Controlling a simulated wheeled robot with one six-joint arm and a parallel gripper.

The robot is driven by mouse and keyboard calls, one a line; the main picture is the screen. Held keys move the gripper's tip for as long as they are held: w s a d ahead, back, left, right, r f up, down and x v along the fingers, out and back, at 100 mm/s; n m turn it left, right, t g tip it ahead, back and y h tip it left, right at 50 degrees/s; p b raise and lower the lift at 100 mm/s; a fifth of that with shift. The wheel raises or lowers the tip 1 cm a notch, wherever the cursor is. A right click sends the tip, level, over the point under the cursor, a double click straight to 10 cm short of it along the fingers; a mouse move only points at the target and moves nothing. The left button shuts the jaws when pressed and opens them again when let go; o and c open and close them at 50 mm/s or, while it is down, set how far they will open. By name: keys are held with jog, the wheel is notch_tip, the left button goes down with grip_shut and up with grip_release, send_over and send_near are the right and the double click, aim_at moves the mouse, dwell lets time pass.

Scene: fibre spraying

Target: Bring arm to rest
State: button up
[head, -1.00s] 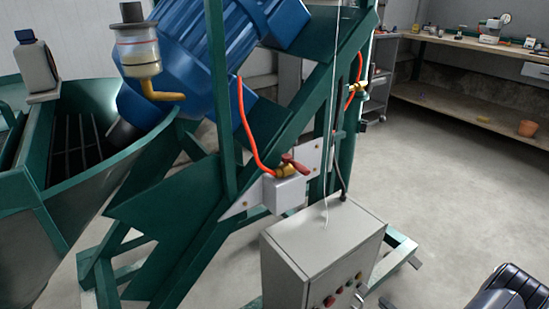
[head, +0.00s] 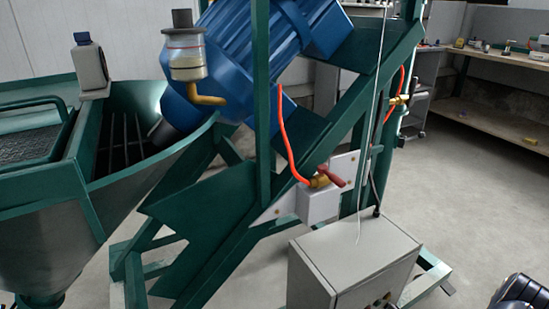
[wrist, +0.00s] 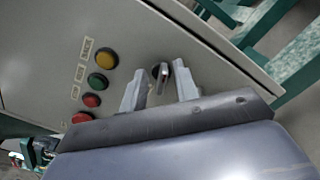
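My gripper (wrist: 160,72) is in the wrist view, its two pale fingers apart with nothing held between them. The fingers point at the front panel of the grey control box (wrist: 110,40). A dark rotary switch (wrist: 162,76) on that panel shows between the fingertips; I cannot tell whether they touch it. Several round buttons, such as the yellow button (wrist: 107,58), sit left of the fingers. In the head view the control box (head: 355,260) stands at the bottom centre. My gripper does not show clearly there.
The green machine frame (head: 235,235) carries a blue motor (head: 290,35), with a hopper (head: 45,230) on the left. A red hose (head: 287,140) leads to a valve (head: 322,182). A workbench (head: 490,65) stands at the back right. Open floor (head: 465,185) lies to the right.

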jog(key=s+d+n+p, duration=0.2)
jog(key=s+n+p, duration=0.1)
jog(key=s+n, duration=0.3)
jog(key=shift+s+d+r+n+p, duration=0.15)
jog(key=shift+s+d+n+p, duration=0.2)
jog(key=shift+n, duration=0.75)
jog(key=shift+w+a, duration=0.1)
jog(key=shift+a, duration=0.05)
